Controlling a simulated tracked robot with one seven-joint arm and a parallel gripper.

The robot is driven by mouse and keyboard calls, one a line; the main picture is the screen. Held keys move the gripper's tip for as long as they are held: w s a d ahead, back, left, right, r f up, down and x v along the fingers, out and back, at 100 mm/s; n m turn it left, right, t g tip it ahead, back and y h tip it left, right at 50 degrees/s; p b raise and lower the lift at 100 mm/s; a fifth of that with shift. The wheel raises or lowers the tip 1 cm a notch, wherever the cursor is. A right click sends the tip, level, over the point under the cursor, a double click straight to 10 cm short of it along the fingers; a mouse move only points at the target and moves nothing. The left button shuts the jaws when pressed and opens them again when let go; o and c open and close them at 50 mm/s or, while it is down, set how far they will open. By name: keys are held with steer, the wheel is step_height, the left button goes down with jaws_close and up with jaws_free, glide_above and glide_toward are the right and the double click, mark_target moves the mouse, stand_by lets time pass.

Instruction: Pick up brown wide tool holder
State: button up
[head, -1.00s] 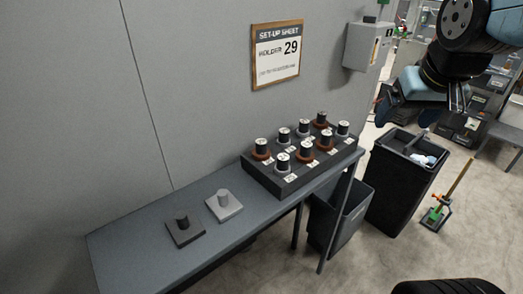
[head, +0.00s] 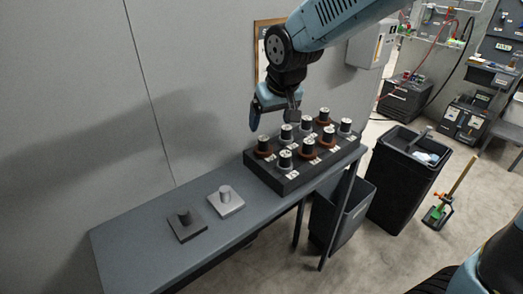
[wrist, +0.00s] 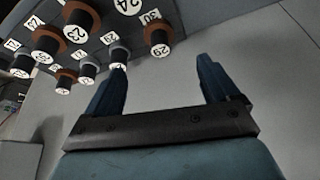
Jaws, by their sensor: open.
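Several dark cylindrical tool holders stand upright in a dark rack (head: 285,187), some with wide brown collars, others with grey ones. The brown wide holder marked 29 (wrist: 158,33) is at the end of its row in the wrist view. It appears to match the brown-collared holder (head: 264,148) at the left end of the back row. Other brown ones include holder 23 (wrist: 77,18). My gripper (head: 273,118) is open and empty above the back row, near its left end. In the wrist view its fingers (wrist: 161,63) point towards holder 29, with nothing between them.
The rack stands on a narrow grey table (head: 150,232) against the wall. A dark square block (head: 187,229) and a light one (head: 226,204), each with a peg, sit left of it. Bins (head: 402,190) stand right of the table. My arm covers most of the wall sheet (head: 260,50).

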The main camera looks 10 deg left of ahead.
mark_target(265, 139)
steer(key=x, duration=0.7)
steer(key=shift+w+x, duration=0.15)
steer(key=shift+x, duration=1.1)
steer(key=shift+w+x, duration=0.15)
steer(key=shift+x, duration=1.1)
steer(key=shift+r, duration=0.15)
steer(key=shift+c, duration=0.4)
steer(key=c, duration=1.4)
